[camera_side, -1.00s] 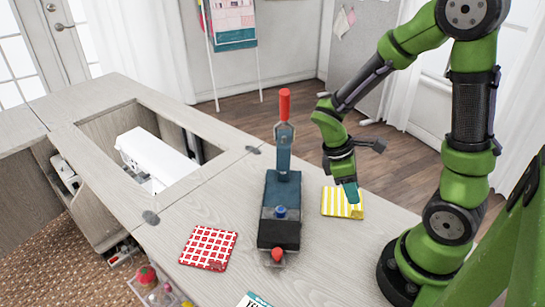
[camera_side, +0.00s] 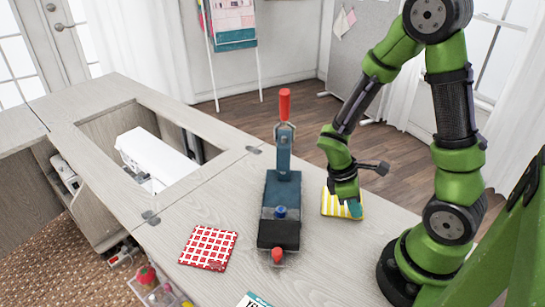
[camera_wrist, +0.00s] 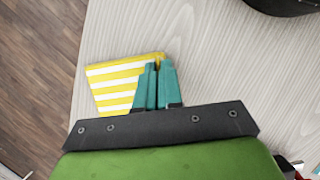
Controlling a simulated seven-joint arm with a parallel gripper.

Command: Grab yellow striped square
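The yellow and white striped square (camera_side: 329,205) lies on the pale wooden tabletop, to the right of the dark blue clamp-like tool. My gripper (camera_side: 352,212) is down at its right part, with the teal fingertips at the cloth. In the wrist view the striped square (camera_wrist: 112,82) shows to the left of the fingers, and its right part is hidden behind them. The teal fingers of my gripper (camera_wrist: 159,64) are close together, with a bit of yellow at their tips. I cannot tell whether they pinch the cloth.
The dark blue tool (camera_side: 283,190) with a red handle stands left of the striped square. A red and white checked square (camera_side: 208,248) lies farther left. A white sewing machine (camera_side: 158,158) sits in the cabinet opening. The tabletop's far edge is close behind the striped square.

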